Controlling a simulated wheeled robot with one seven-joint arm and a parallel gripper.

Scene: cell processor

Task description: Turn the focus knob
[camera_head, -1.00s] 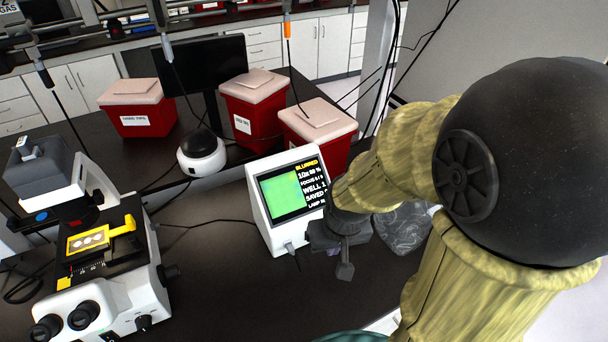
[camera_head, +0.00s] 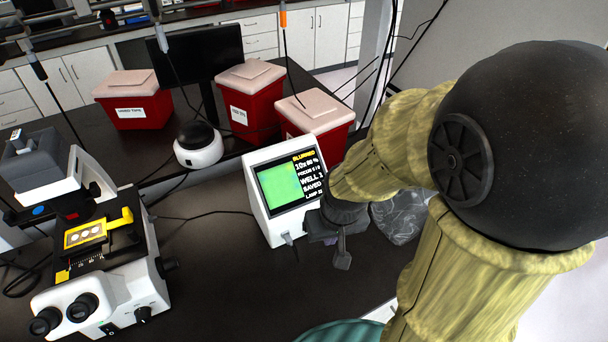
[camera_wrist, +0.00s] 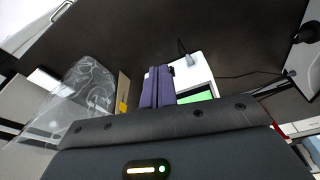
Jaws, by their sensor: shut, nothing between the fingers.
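The microscope (camera_head: 112,290) stands at the left of the dark bench in the head view, white and grey with black eyepieces at its front. A dark focus knob (camera_head: 168,265) sticks out from the right side of its body. A smaller dark knob (camera_head: 143,314) sits low near its front corner. My gripper (camera_head: 342,262) is well to the right of the microscope, in front of the monitor, touching neither knob. In the wrist view its purple-grey fingers (camera_wrist: 157,86) are together and empty. The white monitor (camera_head: 287,190) reads "BLURRED" over a green picture.
Red bins with pale lids, one of them at the left (camera_head: 133,104), stand along the back. A white round device (camera_head: 198,148) sits between microscope and bins. A clear crumpled bag (camera_head: 398,221) lies right of the monitor. Cables cross the bench; the middle front is clear.

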